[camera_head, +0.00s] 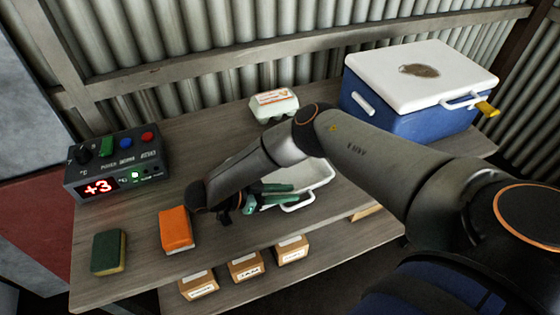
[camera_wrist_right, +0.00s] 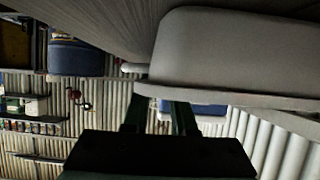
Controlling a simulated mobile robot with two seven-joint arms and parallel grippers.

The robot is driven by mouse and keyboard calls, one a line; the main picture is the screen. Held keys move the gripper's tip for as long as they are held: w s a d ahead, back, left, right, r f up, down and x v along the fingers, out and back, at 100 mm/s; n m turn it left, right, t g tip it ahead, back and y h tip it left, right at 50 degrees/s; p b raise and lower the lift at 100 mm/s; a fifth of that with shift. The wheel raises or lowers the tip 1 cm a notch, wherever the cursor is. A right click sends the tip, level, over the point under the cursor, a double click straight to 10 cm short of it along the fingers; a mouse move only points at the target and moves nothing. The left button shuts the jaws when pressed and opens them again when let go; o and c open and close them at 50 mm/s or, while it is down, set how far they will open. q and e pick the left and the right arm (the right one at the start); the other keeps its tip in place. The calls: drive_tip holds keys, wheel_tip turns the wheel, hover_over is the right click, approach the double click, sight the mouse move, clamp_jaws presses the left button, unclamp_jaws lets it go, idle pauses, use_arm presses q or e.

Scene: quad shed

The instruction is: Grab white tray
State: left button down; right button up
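The white tray (camera_head: 318,176) lies on the wooden workbench, partly hidden behind my right arm. A white handle shows at its near side. My right gripper (camera_head: 291,193) is low at the tray's left side, with its green fingers apart and reaching to the tray's near-left edge. In the right wrist view the tray (camera_wrist_right: 235,60) fills the upper right, and its rim passes by the fingertips (camera_wrist_right: 160,106). I cannot tell whether the fingers touch the rim. My left gripper is not in view.
An orange block (camera_head: 175,229) and a green sponge (camera_head: 108,252) lie left of the gripper. A control box (camera_head: 118,165) stands far left. An egg carton (camera_head: 274,105) is behind my arm, and a blue cooler (camera_head: 400,115) is back right. Small boxes (camera_head: 245,266) sit on a lower shelf.

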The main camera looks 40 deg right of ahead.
drive_tip(key=shift+x, duration=1.05)
clamp_jaws()
idle(0.6)
